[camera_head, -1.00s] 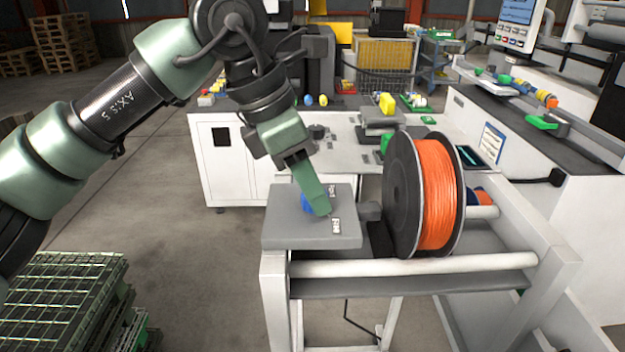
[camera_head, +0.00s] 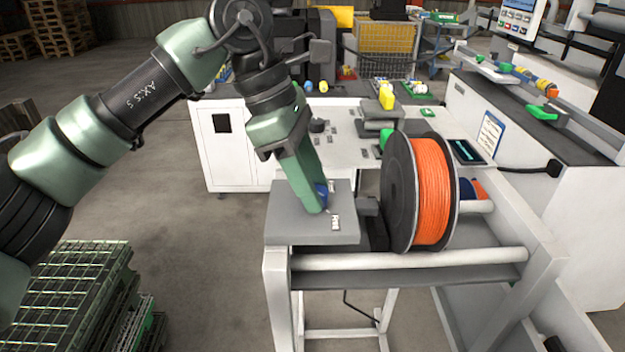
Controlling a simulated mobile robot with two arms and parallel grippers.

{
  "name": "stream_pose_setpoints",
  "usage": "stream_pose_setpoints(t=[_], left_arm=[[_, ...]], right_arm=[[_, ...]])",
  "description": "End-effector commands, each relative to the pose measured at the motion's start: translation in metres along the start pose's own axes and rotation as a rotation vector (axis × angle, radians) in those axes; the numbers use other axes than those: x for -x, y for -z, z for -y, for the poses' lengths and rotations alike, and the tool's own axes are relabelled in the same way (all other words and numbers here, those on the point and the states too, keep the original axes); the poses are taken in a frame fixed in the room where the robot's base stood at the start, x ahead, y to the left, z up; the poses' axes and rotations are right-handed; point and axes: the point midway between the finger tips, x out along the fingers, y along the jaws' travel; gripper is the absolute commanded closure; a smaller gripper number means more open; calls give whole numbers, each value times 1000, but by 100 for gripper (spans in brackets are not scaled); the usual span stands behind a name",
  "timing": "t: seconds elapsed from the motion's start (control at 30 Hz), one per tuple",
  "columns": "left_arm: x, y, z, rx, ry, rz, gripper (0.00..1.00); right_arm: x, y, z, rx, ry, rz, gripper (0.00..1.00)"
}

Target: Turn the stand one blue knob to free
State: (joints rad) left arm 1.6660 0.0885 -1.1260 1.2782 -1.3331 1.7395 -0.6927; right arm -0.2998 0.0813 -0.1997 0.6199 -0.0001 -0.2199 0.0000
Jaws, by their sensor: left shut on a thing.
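The blue knob (camera_head: 321,196) sits on the flat grey top of the stand (camera_head: 290,228). Only a part of it shows, at the right side of my gripper's fingers. My left gripper (camera_head: 316,206) reaches down from above with green fingers and is shut on the blue knob. Small white labels (camera_head: 335,222) lie on the grey top in front of and behind the knob; their text is too small to read. My right gripper is not in view.
A spool of orange cord (camera_head: 430,195) with black flanges stands right of the knob, on the stand's frame. A white bench (camera_head: 235,160) with small coloured parts is behind. Green mesh crates (camera_head: 75,290) are at lower left. Open floor lies between.

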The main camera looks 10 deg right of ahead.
Motion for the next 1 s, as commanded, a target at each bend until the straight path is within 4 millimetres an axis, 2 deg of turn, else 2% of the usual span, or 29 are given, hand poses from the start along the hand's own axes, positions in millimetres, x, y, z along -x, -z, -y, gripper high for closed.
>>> stream_pose_setpoints(t=[0.27,0.3,0.33,0.37,0.73,1.0], left_arm=[[2,-1,0,-2,-4,2,100],[2,-1,0,-2,-4,2,53],[2,-1,0,-2,-4,2,45],[2,-1,0,-2,-4,2,43],[5,0,-1,0,-3,0,43],[48,0,-1,1,-6,1,43]], right_arm=[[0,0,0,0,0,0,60],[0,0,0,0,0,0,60],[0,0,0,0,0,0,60],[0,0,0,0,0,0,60],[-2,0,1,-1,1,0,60],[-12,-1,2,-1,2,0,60]])
